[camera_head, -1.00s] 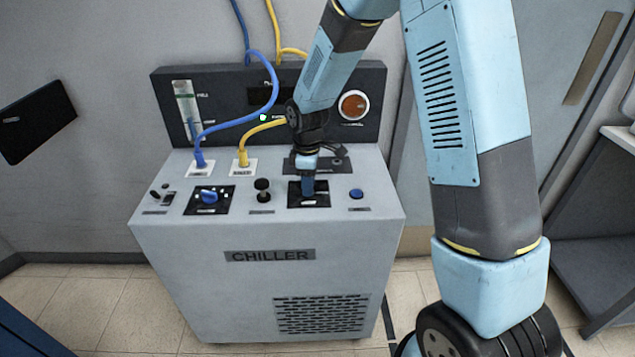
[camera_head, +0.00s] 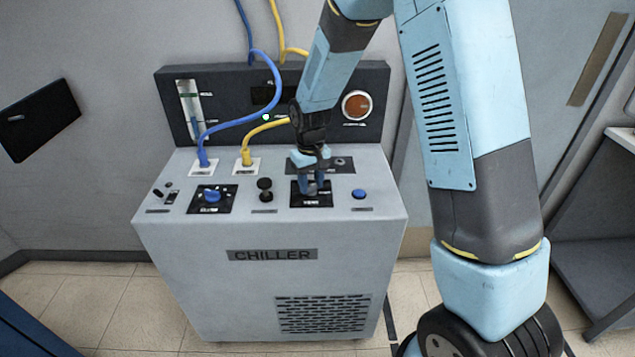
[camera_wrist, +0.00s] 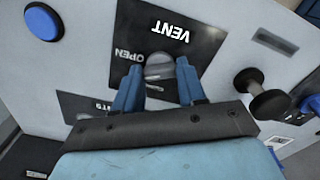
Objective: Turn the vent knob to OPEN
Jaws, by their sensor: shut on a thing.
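The vent knob (camera_wrist: 158,68) is a grey round knob on a black plate (camera_wrist: 205,35) marked VENT. The word OPEN stands left of the knob in the wrist view, where the lettering is upside down or tilted. My gripper (camera_wrist: 160,70) has one blue finger on each side of the knob and is shut on it. In the head view my gripper (camera_head: 314,187) reaches down onto the vent plate (camera_head: 325,200) on the chiller's top and largely hides the knob. The knob's pointer direction is not clear.
On the chiller (camera_head: 270,225), a blue button (camera_head: 358,194) sits right of the vent plate. A black knob (camera_head: 265,190) and a blue selector knob (camera_head: 211,196) sit left. Blue (camera_head: 235,122) and yellow (camera_head: 262,131) hoses rise behind, near the upright panel.

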